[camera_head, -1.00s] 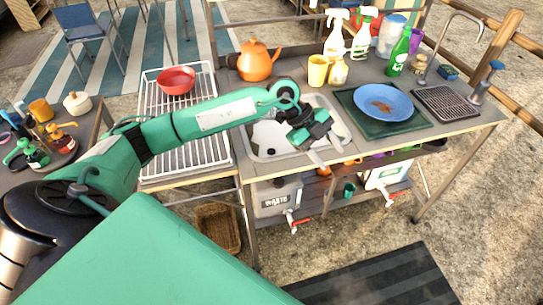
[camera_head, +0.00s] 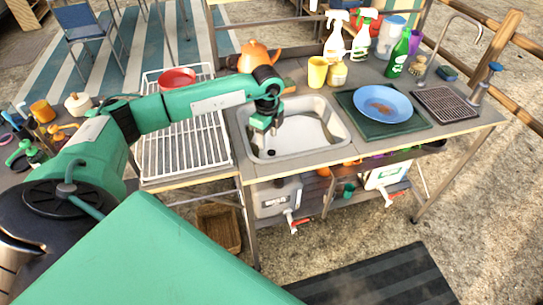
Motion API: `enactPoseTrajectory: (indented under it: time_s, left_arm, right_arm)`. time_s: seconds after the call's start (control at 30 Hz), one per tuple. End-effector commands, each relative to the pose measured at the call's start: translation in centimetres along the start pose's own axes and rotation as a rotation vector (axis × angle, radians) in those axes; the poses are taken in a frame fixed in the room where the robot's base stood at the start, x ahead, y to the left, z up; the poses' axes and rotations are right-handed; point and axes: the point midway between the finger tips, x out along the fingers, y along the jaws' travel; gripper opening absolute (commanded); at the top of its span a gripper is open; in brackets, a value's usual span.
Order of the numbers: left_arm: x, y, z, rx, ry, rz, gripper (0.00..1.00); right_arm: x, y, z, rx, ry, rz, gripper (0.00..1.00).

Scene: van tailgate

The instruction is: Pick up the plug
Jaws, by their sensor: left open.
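My left gripper (camera_head: 262,150) points down into the left part of the metal sink basin (camera_head: 318,140). Its jaws are open, and I see nothing held between them. A small dark round spot (camera_head: 271,153) shows on the basin floor, right beside the fingertips. I cannot tell whether it is the plug or the open drain. The gripper and wrist hide part of the basin's left side. My right gripper is not in view.
An orange teapot (camera_head: 262,57) stands behind my wrist. A wire drying rack (camera_head: 185,150) with a red bowl (camera_head: 177,78) lies left of the sink. A yellow cup (camera_head: 317,72), spray bottles and a blue plate (camera_head: 382,103) stand behind and right. The basin's right half is clear.

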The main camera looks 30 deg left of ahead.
Motion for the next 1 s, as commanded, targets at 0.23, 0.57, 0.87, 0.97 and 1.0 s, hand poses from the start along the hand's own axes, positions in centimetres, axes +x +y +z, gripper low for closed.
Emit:
enactPoseTrajectory:
  time_s: [0.23, 0.57, 0.87, 0.97, 1.0]
  left_arm:
    - [1.9, -0.2, -0.7, 0.001, 0.002, 0.001, 0.49]
    - [5.7, -0.4, -1.1, 0.002, 0.001, 0.0, 0.49]
    - [5.7, -0.5, -1.1, 0.002, 0.002, -0.002, 0.29]
    - [5.7, -0.5, -1.1, 0.002, 0.002, -0.002, 0.1]
    - [5.7, -0.5, -1.1, 0.001, 0.002, -0.002, 0.02]
  right_arm:
    - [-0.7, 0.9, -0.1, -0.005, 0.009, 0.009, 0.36]
    - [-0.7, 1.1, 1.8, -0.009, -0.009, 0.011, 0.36]
    - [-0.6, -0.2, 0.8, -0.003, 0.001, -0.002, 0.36]
    - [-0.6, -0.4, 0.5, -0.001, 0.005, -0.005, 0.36]
    - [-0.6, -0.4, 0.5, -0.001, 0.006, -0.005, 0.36]
